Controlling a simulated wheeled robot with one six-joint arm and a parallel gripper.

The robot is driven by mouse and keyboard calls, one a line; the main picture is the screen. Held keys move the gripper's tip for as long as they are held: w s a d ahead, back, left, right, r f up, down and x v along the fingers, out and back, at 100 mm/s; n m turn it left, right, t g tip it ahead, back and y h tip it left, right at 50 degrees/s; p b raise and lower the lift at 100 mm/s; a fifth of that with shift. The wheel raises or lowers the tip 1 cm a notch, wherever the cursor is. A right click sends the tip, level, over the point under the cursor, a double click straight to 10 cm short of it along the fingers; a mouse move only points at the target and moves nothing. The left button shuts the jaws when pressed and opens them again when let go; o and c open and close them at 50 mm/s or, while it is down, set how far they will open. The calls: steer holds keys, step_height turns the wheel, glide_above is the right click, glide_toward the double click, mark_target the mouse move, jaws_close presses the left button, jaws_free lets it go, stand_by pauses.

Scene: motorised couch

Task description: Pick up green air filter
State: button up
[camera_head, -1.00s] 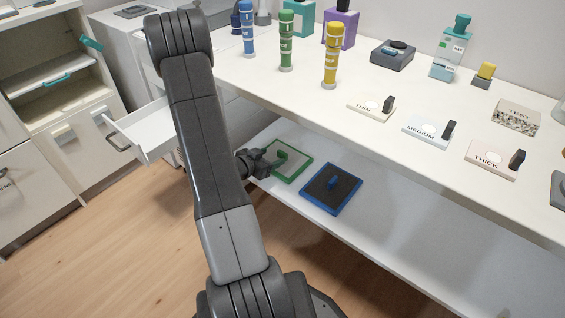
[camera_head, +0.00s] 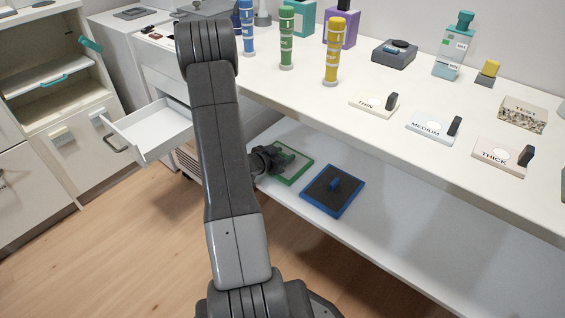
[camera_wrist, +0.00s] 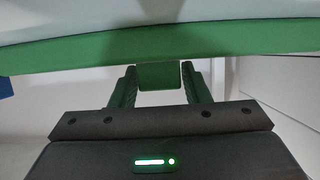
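The green air filter is a flat panel with a dark face and a green rim (camera_head: 294,180), lying on the lower white shelf. My gripper (camera_head: 284,161) is over it and hides part of it, including the handle, in the head view. In the wrist view the green rim spans the picture, and the green handle (camera_wrist: 160,76) sits between the two fingertips of my gripper (camera_wrist: 160,82). The fingers are apart, one on each side of the handle, with little or no visible gap. I cannot tell whether they clamp it.
A blue-rimmed filter (camera_head: 347,204) lies just right of the green one. The tabletop (camera_head: 300,88) overhangs the shelf and carries bottles and sample plates. An open drawer (camera_head: 150,132) juts out at the left. The shelf (camera_head: 420,235) is clear to the right.

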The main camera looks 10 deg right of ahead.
steer(key=c, duration=0.6)
